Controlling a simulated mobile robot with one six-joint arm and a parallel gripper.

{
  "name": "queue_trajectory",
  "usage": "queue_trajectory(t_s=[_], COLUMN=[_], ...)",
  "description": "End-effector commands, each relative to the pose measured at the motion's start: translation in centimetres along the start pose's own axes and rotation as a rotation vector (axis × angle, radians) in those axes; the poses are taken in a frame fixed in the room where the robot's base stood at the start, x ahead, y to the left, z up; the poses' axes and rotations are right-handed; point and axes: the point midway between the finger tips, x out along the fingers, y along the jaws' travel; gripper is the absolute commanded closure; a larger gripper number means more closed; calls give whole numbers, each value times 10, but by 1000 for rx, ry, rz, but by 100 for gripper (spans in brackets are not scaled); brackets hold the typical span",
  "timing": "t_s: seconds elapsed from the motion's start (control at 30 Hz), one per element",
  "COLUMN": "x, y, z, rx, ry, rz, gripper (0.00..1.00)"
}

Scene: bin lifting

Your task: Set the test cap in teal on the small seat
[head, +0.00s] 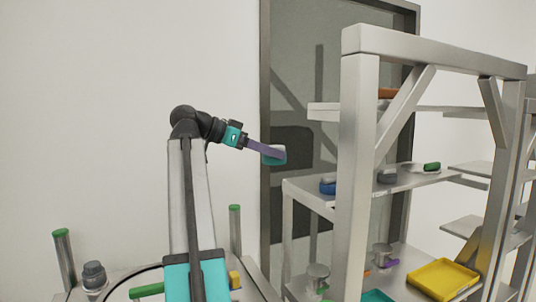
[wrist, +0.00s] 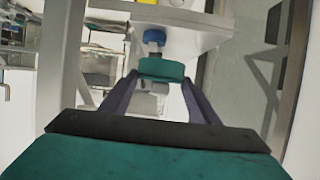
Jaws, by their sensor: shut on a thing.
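My gripper (head: 268,150) reaches out to the left of the shelf rack and is shut on the teal cap (head: 275,159). In the wrist view the teal cap (wrist: 161,70) sits between the two finger ends, held clear of any surface. Two grey round-topped pedestals stand on the lower shelf, one at the front left (head: 318,271) and one farther right (head: 382,250). I cannot tell which of them is the small seat. Each bears what looks like a flat disc top.
A blue cap (head: 327,187), a dark grey cap (head: 387,177) and a green piece (head: 432,166) are on the middle shelf (head: 410,181). A yellow tray (head: 443,278) lies on the lower shelf. A thick rack post (head: 357,170) stands right of my gripper.

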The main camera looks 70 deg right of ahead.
Motion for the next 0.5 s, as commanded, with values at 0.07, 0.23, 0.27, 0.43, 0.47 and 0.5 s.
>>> queue_trajectory(t_s=[0.07,0.23,0.27,0.43,0.47,0.5], x=[-2,-5,-5,-8,-8,-9], y=[0,0,0,0,0,0], z=[-4,-10,-11,-17,-18,-19], rx=[0,1,1,1,0,0], ry=[0,0,0,0,0,0], rz=[0,0,0,-1,-1,-1], gripper=[68,68,68,68,68,68])
